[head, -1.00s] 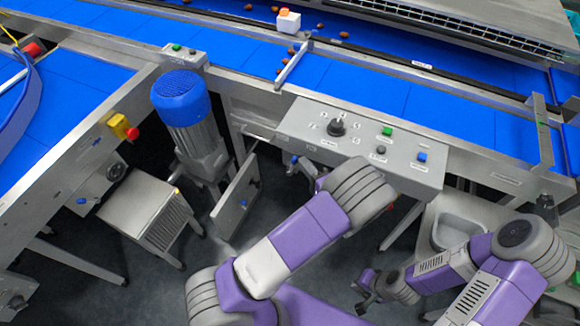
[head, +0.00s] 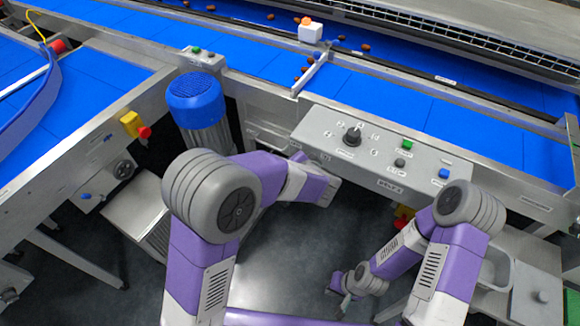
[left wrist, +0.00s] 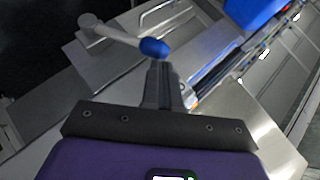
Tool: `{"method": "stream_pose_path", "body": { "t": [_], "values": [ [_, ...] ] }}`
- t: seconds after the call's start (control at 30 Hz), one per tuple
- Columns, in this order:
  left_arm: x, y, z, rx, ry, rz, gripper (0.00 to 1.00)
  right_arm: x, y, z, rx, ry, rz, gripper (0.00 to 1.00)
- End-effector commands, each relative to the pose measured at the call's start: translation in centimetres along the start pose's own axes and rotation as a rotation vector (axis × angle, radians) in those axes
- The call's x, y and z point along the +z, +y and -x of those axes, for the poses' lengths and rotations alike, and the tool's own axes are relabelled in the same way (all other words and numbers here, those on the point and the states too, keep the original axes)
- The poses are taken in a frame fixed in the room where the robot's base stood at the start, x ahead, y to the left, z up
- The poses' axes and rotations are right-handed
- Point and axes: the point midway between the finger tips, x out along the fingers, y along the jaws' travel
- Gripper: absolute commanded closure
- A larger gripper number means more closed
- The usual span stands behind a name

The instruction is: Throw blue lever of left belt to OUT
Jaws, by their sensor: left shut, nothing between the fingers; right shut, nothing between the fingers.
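In the left wrist view a grey lever with a blue knob (left wrist: 154,47) lies over a metal plate. The tips of my left gripper (left wrist: 160,66) are shut and empty right at the knob; I cannot tell whether they touch it. In the head view a blue knob (head: 85,196) shows on the side panel of the left belt (head: 88,115); I cannot tell whether it is the same one. My left gripper is mostly hidden by its arm there. My right gripper (head: 345,285) is shut and empty, low over the floor. No OUT marking is readable.
A grey control panel (head: 375,150) with a dial and buttons hangs on the front belt (head: 400,105). A blue-capped motor (head: 195,98) stands between the belts. A yellow and red stop button (head: 135,125) sits on the left belt's frame. Open floor lies below.

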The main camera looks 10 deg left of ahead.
Motion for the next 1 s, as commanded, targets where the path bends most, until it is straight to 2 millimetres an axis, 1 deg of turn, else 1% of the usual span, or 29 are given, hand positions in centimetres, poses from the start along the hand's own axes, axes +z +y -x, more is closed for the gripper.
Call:
{"method": "stream_pose_path", "body": {
  "t": [0.03, 0.2, 0.73, 0.87, 1.0],
  "values": [
    [0.0, 0.1, -0.1, 0.012, 0.003, 0.008, 1.0, 0.0, 0.1, -0.3, 0.0, 0.0, 0.0, 1.0],
    [-0.1, 0.0, -0.2, 0.033, 0.004, 0.017, 1.0, 0.0, 0.2, -0.5, 0.0, 0.0, 0.0, 1.0],
    [-0.1, -0.1, -0.1, 0.034, 0.001, 0.018, 1.0, 0.0, 0.2, -0.4, 0.0, 0.0, 0.0, 1.0],
    [-1.2, -0.1, 0.8, 0.034, 0.004, 0.019, 1.0, 0.0, 0.0, -0.1, 0.0, 0.0, 0.0, 1.0],
    [-3.2, -0.3, 2.9, 0.035, 0.006, 0.022, 1.0, 0.0, -0.2, 0.5, 0.0, 0.0, 0.0, 1.0]
  ]
}}
